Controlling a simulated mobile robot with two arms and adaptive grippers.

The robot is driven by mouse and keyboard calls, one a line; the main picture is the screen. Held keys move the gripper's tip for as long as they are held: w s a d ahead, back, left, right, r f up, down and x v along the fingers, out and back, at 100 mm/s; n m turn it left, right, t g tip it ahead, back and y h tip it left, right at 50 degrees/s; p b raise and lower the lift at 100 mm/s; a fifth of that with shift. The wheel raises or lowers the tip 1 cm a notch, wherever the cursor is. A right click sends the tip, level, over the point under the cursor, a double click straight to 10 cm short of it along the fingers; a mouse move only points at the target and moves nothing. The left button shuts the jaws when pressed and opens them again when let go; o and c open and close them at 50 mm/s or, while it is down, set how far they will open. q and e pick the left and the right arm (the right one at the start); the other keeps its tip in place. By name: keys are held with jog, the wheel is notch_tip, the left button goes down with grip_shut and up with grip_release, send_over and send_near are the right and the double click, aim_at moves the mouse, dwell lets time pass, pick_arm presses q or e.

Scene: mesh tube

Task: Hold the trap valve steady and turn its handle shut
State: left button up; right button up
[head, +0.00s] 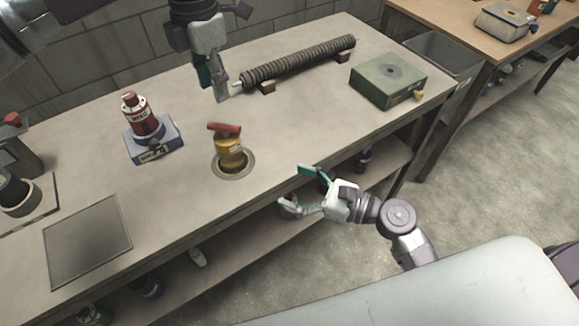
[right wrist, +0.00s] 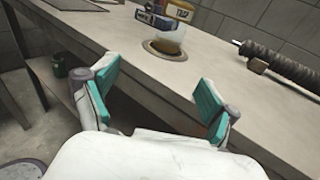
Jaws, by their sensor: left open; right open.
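The trap valve (head: 229,150) is a brass-yellow body standing upright in a round ring (head: 245,170) on the bench. Its red handle (head: 225,128) lies across the top. In the right wrist view the valve's yellow lower body (right wrist: 168,42) shows beyond the fingers; its top is cut off. My left gripper (head: 213,85) hangs above the bench behind the valve, open and apart from it. My right gripper (head: 300,188) is open and empty at the bench's front edge, to the right of the valve. Its teal-padded fingers (right wrist: 158,95) are spread wide in the right wrist view.
A ribbed mesh tube (head: 300,60) lies on blocks behind. A green box (head: 388,80) stands at right, a red bottle (head: 139,117) on a blue-grey base (head: 153,145) at left. A flat plate (head: 88,240) lies front left. The bench (head: 300,125) is clear right of the valve.

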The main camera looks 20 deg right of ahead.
aim_at(240, 152)
jog(key=shift+n+y, duration=0.3)
jog(key=shift+y, duration=0.2)
jog(key=x, duration=0.5)
jog(key=w+d+r+x, duration=0.1)
jog(key=x, duration=0.4)
jog(key=r+x, duration=0.1)
jog(key=x, duration=0.5)
jog(key=shift+w+r, duration=0.15)
jog(key=shift+w, duration=0.3)
jog(key=shift+d, duration=0.1)
jog(key=shift+c, duration=0.3)
